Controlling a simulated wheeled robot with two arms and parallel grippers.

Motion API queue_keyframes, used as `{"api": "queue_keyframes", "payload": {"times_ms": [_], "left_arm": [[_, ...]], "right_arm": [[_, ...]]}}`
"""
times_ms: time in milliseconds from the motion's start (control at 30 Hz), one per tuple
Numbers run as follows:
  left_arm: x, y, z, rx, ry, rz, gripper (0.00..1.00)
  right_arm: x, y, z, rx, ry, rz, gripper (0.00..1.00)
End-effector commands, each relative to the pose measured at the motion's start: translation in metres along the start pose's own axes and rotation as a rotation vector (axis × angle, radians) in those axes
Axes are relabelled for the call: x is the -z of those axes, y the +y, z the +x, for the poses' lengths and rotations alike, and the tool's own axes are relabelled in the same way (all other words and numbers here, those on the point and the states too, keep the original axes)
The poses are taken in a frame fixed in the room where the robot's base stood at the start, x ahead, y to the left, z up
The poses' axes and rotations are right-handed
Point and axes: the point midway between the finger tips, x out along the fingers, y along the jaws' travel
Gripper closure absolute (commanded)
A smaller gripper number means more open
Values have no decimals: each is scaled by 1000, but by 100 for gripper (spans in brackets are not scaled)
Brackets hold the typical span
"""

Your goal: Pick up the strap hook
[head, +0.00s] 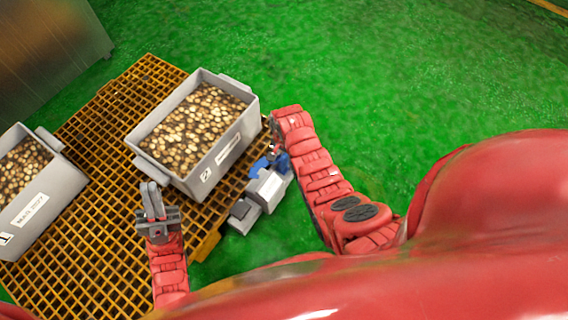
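I cannot clearly make out a strap hook. A small blue piece (259,167) lies beside a grey block-like device (268,189) at the right edge of the yellow grating; I cannot tell what either is. My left gripper (152,192) is over the grating, in front of the near-left corner of the middle bin. Its two grey fingers look close together, with nothing visible between them. My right gripper (274,148) is by the right end of the middle bin, next to the blue piece. The bend of my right arm partly hides it, so its fingers cannot be read.
A grey bin (237,143) full of round brownish pieces stands on the yellow grating (98,215). A second such bin (60,192) with a white label stands at the left. A metal cabinet (50,45) is at the upper left. The green floor (400,75) at the right is clear.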

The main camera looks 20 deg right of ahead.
Motion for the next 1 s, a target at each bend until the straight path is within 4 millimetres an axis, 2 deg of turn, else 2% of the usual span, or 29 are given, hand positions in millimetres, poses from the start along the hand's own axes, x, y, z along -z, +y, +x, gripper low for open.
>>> {"api": "queue_keyframes", "payload": {"times_ms": [33, 200, 300, 767, 867, 1000], "left_arm": [[0, 0, 0, 0, 0, 0, 100], [0, 0, 0, 0, 0, 0, 100], [0, 0, 0, 0, 0, 0, 100], [0, -1, 1, 2, 0, 0, 100], [1, -3, 5, 9, 0, 3, 100], [4, -10, 15, 30, 1, 10, 100]], "right_arm": [[0, 0, 0, 0, 0, 0, 55], [0, 0, 0, -1, 0, 0, 86], [0, 0, 0, 0, 0, 0, 100], [0, 0, -2, -1, 0, 0, 100], [0, 0, -10, -1, 0, 0, 100], [1, 0, -34, 3, 3, 0, 100]]}}
